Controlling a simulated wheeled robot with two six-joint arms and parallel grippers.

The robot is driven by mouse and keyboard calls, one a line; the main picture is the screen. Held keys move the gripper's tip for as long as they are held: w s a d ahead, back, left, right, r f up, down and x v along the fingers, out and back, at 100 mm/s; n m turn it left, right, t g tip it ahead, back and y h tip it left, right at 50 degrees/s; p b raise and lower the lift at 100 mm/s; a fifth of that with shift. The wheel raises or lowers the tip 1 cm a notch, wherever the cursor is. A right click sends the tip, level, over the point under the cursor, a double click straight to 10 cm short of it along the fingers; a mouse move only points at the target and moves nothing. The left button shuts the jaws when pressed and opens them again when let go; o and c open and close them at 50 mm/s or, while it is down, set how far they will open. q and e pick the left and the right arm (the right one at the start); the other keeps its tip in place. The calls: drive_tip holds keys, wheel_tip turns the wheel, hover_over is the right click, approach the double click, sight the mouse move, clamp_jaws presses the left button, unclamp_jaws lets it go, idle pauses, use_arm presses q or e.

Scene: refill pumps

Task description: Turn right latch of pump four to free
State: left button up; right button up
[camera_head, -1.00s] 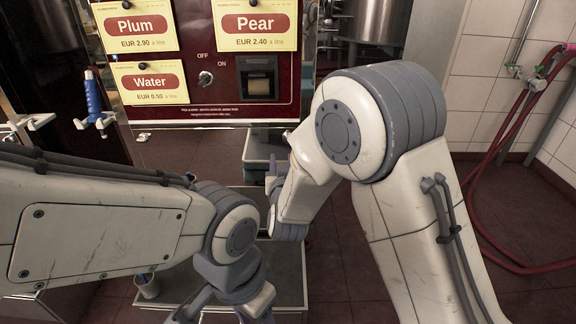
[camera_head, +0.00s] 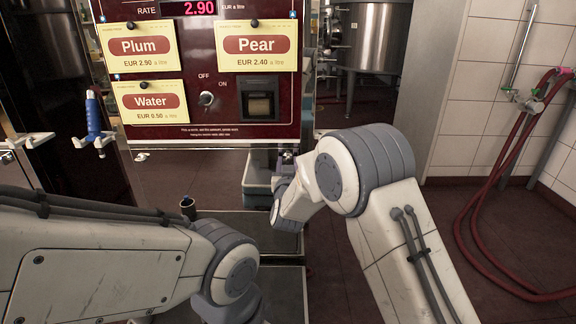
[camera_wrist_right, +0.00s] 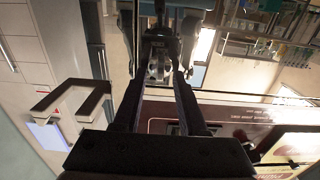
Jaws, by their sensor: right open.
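My right gripper (camera_head: 284,160) is at the lower front of the maroon pump panel (camera_head: 230,116), partly hidden by my own wrist. In the right wrist view, its two dark fingers (camera_wrist_right: 160,88) are apart. A metal fitting with small lettering (camera_wrist_right: 158,52) shows beyond and between the fingertips; I cannot tell whether they touch it. I cannot tell which part is the right latch or which pump is four. My left arm comes in from the left, but its gripper is out of the picture.
A blue-handled nozzle (camera_head: 93,115) hangs on a white holder at left. Red hoses (camera_head: 465,210) hang at right, with a steel tank (camera_head: 372,40) behind. The floor between is clear.

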clamp_jaws()
drive_tip(key=n+p, duration=0.3)
drive_tip(key=shift+a+r+n, duration=0.1)
drive_tip(key=shift+r+n, duration=0.05)
drive_tip(key=shift+n, duration=0.15)
drive_tip(key=n+p, duration=0.3)
drive_tip(key=n, duration=0.2)
drive_tip(key=shift+a+n+p, duration=0.1)
drive_tip(key=shift+n+p, duration=0.2)
drive_tip(key=shift+p, duration=0.1)
drive_tip(key=n+p, duration=0.1)
drive_tip(key=n, duration=0.2)
drive_tip(key=n+p, duration=0.1)
drive_tip(key=shift+f+p, duration=0.25)
drive_tip(key=shift+p, duration=0.1)
drive_tip(key=n+p, duration=0.1)
drive_tip(key=n, duration=0.1)
drive_tip(key=n+p, duration=0.1)
drive_tip(key=n, duration=0.1)
drive_tip(key=shift+a+f+n, duration=0.1)
drive_tip(key=shift+f+n, duration=0.1)
drive_tip(key=shift+n, duration=0.1)
